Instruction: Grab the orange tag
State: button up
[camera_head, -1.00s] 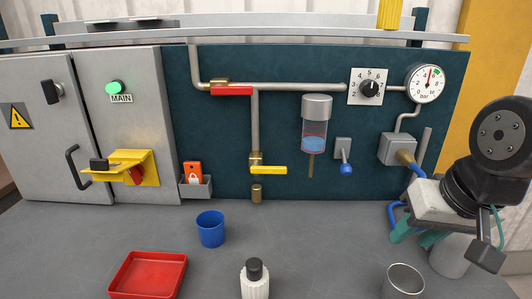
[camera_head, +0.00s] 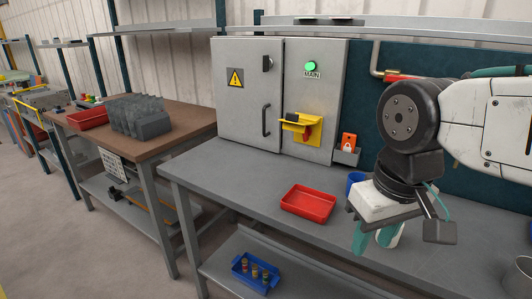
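The orange tag (camera_head: 348,141) stands upright in a small grey holder (camera_head: 347,157), just right of the grey cabinet (camera_head: 245,100). A white padlock mark on it is faint at this size. My gripper (camera_head: 374,240) hangs over the bench, lower in the picture than the tag and a little to its right. Its two teal fingers point down with a gap between them, and I see nothing held. My wrist hides part of the dark panel to the right of the tag.
A red tray (camera_head: 308,203) and a partly hidden blue cup (camera_head: 355,181) stand on the grey bench. A yellow switch bracket (camera_head: 300,126) juts out left of the tag. A blue bin (camera_head: 255,273) sits on the lower shelf. A brown table (camera_head: 190,120) stands left.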

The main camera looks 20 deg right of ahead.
aim_at(348, 141)
jog(key=u, duration=1.05)
jog(key=i, duration=0.75)
jog(key=z, duration=1.05)
